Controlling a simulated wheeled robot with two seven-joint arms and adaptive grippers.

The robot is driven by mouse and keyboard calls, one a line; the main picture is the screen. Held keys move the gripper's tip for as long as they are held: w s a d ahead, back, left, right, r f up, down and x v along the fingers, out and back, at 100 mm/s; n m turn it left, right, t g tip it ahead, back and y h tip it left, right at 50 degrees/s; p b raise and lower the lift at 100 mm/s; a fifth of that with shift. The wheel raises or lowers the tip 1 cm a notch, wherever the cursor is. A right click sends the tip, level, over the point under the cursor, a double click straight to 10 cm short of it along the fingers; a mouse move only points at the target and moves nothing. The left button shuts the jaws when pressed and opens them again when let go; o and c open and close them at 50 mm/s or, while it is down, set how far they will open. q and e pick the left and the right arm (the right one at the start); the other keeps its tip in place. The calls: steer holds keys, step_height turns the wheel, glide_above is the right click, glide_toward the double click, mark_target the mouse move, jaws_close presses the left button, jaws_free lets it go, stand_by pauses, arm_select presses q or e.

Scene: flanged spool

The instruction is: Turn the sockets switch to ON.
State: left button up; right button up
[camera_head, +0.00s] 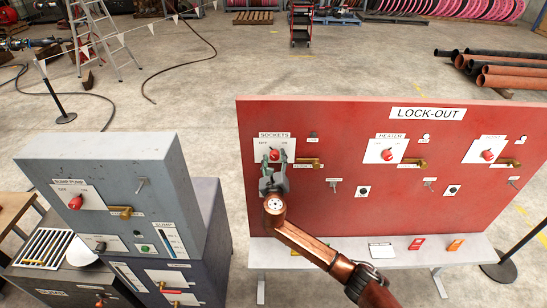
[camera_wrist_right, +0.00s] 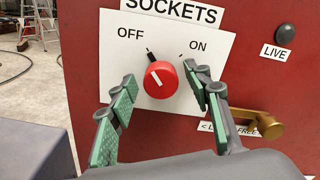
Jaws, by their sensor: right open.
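The sockets switch is a round red knob (camera_head: 274,155) on a white plate on the red lock-out board. ON is printed at the plate's upper right. My right gripper (camera_head: 273,168) is open in front of the knob. In the right wrist view its green-padded fingers (camera_wrist_right: 159,86) stand on the knob's left and right, with gaps showing between pads and knob. My left gripper is not in view.
A brass lever (camera_wrist_right: 264,122) sits below right of the switch, close to the right finger. A dark LIVE lamp (camera_wrist_right: 285,33) is above it. The red board (camera_head: 340,215) also carries a heater switch (camera_head: 387,154). A grey cabinet (camera_head: 115,165) stands left, with a gap between.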

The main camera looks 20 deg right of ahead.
steer(key=shift+w+d, duration=0.1)
steer(key=shift+w, duration=0.15)
steer(key=shift+c, duration=0.5)
steer(key=c, duration=1.1)
